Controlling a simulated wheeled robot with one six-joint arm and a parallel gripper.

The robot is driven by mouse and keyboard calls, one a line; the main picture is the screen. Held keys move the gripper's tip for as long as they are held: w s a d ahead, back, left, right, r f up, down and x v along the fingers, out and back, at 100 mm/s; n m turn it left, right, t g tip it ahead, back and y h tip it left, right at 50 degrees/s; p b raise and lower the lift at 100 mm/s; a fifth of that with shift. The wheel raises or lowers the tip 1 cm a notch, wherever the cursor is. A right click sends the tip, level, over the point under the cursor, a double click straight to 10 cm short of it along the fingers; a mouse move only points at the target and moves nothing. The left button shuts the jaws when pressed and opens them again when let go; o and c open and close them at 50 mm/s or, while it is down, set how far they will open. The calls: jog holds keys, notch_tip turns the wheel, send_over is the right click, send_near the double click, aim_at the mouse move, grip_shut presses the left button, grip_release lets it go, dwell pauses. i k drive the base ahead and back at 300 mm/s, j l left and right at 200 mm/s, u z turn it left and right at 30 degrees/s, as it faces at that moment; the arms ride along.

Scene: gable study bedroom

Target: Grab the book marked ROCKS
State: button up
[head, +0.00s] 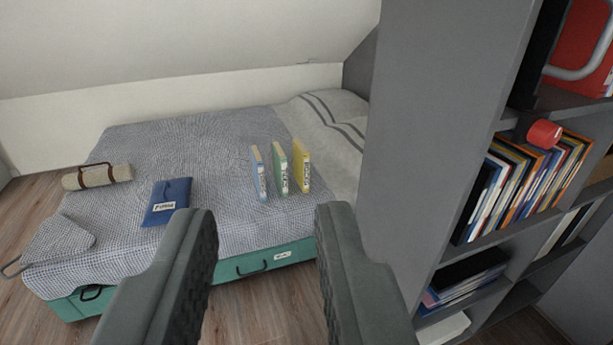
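Three upright books stand side by side on the bed: a blue one (256,165), a green one (279,165) and a yellow one (301,160). Each has a white label low on its spine. The lettering is too small to read surely, so I cannot tell which one is marked ROCKS. My gripper (267,215) is open and empty, its two dark fingers wide apart in the foreground. The books appear between and beyond the fingertips, with none of them touched.
The bed (215,145) has a checked cover and green drawers (265,262). A blue labelled folder (167,200) and a strapped beige roll (97,176) lie left of the books. A tall grey shelf unit (440,130) blocks the right side. Wooden floor shows in front.

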aim_at(301, 155)
jog(key=i+j+u, duration=0.1)
jog(key=i+j, duration=0.15)
jog(key=i, duration=1.05)
jog(key=i+j+u, duration=0.15)
jog(key=i, duration=1.15)
